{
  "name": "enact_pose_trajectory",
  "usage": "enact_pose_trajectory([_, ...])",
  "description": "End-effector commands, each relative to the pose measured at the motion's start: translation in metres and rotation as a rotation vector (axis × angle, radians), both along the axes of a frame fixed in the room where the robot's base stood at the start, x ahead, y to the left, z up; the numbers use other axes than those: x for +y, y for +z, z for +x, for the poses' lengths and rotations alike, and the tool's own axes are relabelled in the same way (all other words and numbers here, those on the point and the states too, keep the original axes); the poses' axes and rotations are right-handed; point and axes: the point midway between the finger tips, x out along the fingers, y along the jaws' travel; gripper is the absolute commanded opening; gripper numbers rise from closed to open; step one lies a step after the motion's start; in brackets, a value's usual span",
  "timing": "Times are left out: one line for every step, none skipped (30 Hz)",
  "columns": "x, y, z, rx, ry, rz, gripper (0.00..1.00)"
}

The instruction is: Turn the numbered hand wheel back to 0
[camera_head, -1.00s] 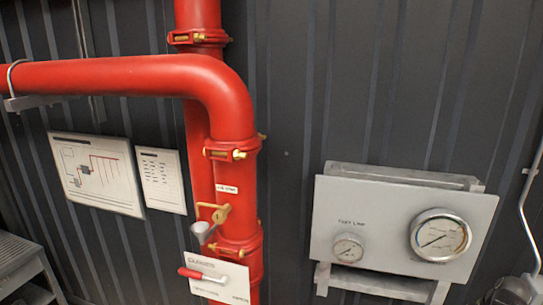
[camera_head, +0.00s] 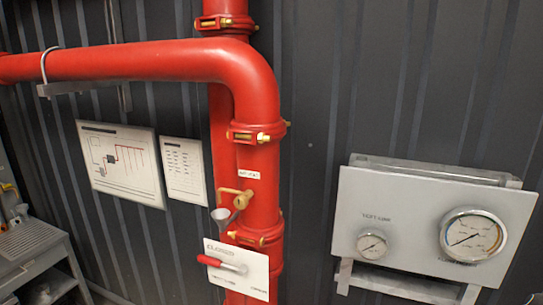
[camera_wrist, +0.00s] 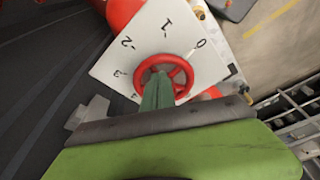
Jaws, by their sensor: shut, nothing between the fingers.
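The red hand wheel (camera_wrist: 164,76) shows in the wrist view, in front of a white plate (camera_wrist: 110,62) marked 0, 1, 2 and 3. The 0 is at the upper right of the wheel, with a short light mark between it and the rim. I cannot tell whether this mark is a pointer or part of the scale. My gripper (camera_wrist: 158,84) is shut and empty, its green fingers overlapping the wheel's hub and lower part. I cannot tell whether they touch it. Neither wheel nor gripper can be made out in the head view.
In the head view, a red pipe (camera_head: 262,110) runs along a dark ribbed wall. A red lever (camera_head: 222,264) sits on a white plate labelled CLOSED. A gauge panel (camera_head: 405,215) is at the right. A grey stepped stand (camera_head: 35,240) is at the lower left.

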Motion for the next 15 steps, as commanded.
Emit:
enact_pose_trajectory([0.0005, 0.0, 0.0005, 0.0, 0.0, 0.0, 0.0])
enact_pose_trajectory([0.0008, 0.0, 0.0008, 0.0, 0.0, 0.0, 0.0])
enact_pose_trajectory([0.0011, 0.0, 0.0012, 0.0, 0.0, 0.0, 0.0])
enact_pose_trajectory([0.0014, 0.0, 0.0015, 0.0, 0.0, 0.0, 0.0])
enact_pose_trajectory([0.0015, 0.0, 0.0016, -0.001, 0.0, 0.001, 0.0])
enact_pose_trajectory([0.0015, 0.0, 0.0016, -0.001, 0.0, 0.001, 0.0])
enact_pose_trajectory([0.0016, 0.0, 0.0015, -0.001, 0.0, 0.001, 0.0])
enact_pose_trajectory([0.0017, 0.0, 0.0014, -0.001, 0.0, 0.001, 0.0])
enact_pose_trajectory([0.002, 0.0, 0.0011, -0.001, 0.0, 0.001, 0.0])
enact_pose_trajectory([0.0023, 0.0001, 0.001, -0.001, 0.0, 0.001, 0.0])
enact_pose_trajectory([0.0027, 0.0001, 0.0007, -0.001, 0.0, 0.001, 0.0])
enact_pose_trajectory([0.0032, 0.0001, 0.0004, -0.002, 0.0, 0.001, 0.0])
enact_pose_trajectory([0.0037, 0.0001, 0.0, -0.002, 0.001, 0.001, 0.0])
enact_pose_trajectory([0.0042, 0.0001, -0.0003, -0.002, 0.001, 0.001, 0.0])
enact_pose_trajectory([0.0048, 0.0, -0.0007, -0.002, 0.001, 0.001, 0.0])
